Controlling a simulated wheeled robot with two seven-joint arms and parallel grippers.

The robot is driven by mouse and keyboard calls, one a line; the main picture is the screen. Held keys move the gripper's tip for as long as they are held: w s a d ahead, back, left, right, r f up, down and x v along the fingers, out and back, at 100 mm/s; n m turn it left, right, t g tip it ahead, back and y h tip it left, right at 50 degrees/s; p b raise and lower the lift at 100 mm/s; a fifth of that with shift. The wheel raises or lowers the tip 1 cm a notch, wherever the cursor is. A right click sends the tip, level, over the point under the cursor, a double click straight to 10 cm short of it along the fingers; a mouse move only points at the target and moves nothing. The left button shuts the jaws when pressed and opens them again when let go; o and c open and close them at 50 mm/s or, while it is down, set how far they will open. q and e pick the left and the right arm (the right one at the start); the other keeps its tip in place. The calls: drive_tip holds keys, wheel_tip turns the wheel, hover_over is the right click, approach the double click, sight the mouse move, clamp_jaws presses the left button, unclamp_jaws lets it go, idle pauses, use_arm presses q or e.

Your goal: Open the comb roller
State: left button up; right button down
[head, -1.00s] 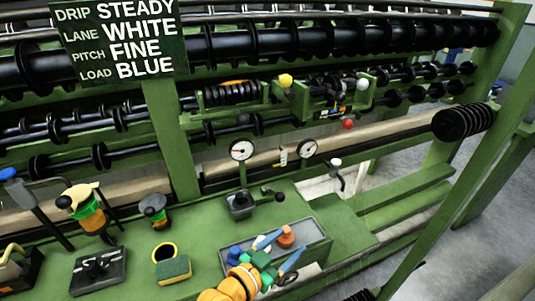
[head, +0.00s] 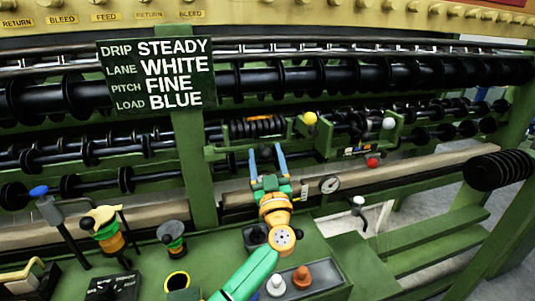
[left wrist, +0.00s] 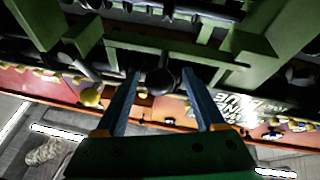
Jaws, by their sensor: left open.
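A black roller with closely set discs (head: 258,128) sits in a green bracket below the sign, with a yellow ball knob (head: 310,118) at its right end. A second bracketed roller (head: 350,122) is to its right, with a white ball knob (head: 389,123) and a red knob (head: 372,162). I cannot tell for certain which is the comb roller. My left gripper (head: 267,151) is open in front of the left bracket. A dark round knob (left wrist: 160,81) shows between its fingers in the left wrist view, not gripped. My right gripper is out of view.
A sign (head: 157,73) reads steady, white, fine, blue. A gauge (head: 329,184) and a white-topped tap (head: 359,202) are right of the gripper.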

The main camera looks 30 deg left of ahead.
use_arm(q)
drive_tip(key=shift+w+a, duration=0.15)
drive_tip(key=shift+w, duration=0.1)
drive_tip(key=shift+s+r, duration=0.1)
clamp_jaws()
idle(1.2)
